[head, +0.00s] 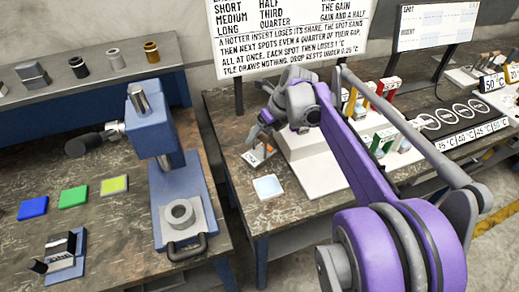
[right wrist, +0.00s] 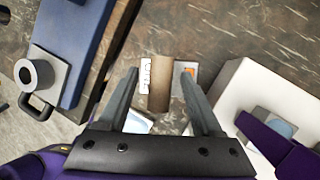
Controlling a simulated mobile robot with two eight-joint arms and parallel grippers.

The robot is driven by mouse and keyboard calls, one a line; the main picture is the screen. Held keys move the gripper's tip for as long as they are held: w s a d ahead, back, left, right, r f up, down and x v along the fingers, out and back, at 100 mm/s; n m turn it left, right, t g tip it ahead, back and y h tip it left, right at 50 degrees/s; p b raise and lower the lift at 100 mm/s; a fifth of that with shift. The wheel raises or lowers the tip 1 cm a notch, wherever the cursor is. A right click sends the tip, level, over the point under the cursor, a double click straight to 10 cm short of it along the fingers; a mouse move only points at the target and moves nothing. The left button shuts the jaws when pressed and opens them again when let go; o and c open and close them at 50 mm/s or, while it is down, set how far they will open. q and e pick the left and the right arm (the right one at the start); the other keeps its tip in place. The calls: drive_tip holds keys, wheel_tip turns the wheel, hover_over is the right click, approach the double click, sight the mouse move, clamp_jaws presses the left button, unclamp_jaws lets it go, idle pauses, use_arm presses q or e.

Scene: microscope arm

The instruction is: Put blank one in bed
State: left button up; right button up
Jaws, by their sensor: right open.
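A brown cylinder-like piece (right wrist: 159,84), probably blank one, stands on the worktop beside a small white label (right wrist: 146,76); its lettering is hard to read. My right gripper (right wrist: 160,73) is open, with its fingers on either side of the brown piece in the right wrist view. I cannot tell whether they touch it. In the head view the right gripper (head: 258,138) is low over the right bench, and the piece is mostly hidden. The likely bed is a grey ring-shaped seat (head: 180,214) on the blue press base; its hole looks empty. My left gripper is not in view.
The blue press (head: 150,125) has a dark-knobbed lever at its left. Blue, green and yellow tiles lie on the left bench. A white stepped block (head: 310,160) stands close right of the gripper. A pale tile (head: 268,187) lies in front. A gap separates the benches.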

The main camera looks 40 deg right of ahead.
clamp_jaws()
idle(1.3)
